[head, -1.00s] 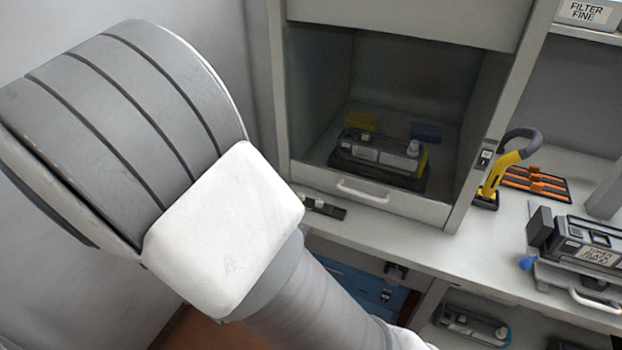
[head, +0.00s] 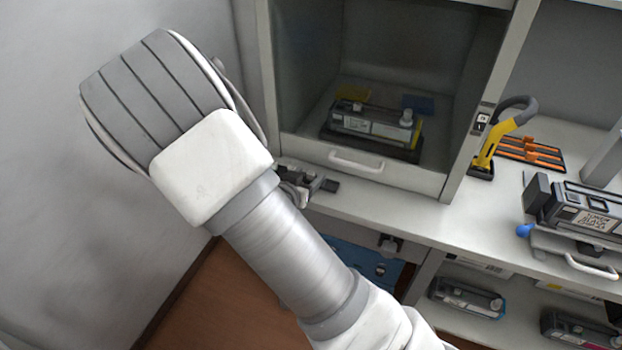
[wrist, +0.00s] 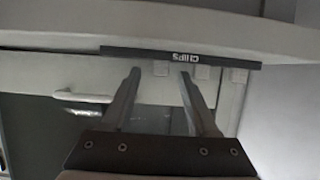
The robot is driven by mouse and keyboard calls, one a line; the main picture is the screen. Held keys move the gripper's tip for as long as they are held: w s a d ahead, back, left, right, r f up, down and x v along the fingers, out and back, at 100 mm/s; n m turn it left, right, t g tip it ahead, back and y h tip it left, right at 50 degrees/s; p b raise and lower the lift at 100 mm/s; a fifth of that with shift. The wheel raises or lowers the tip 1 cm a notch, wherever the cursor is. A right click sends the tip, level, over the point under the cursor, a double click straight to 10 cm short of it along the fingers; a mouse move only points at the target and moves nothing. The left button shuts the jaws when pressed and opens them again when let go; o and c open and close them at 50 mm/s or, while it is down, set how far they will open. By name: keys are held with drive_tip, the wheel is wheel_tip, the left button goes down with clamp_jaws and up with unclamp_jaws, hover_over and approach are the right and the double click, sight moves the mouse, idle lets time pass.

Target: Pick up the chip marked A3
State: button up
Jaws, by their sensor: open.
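A dark strip labelled CHIPS (wrist: 180,55) lies across the wrist view, its lettering upside down. In the head view my gripper (head: 304,184) is at the dark strip (head: 328,185) on the counter, partly hidden by my arm.
A cabinet with a handled front (head: 357,162) stands behind the strip, a cartridge (head: 375,124) inside it. A yellow tool (head: 488,150), an orange rack (head: 530,152) and a toner cartridge (head: 585,215) stand to the right. The counter (head: 420,205) is clear between.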

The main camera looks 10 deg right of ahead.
drive_tip(key=x, duration=0.2)
drive_tip(key=shift+w+d+f, duration=0.1)
drive_tip(key=shift+w+f, duration=0.05)
drive_tip(key=shift+w, duration=0.05)
clamp_jaws()
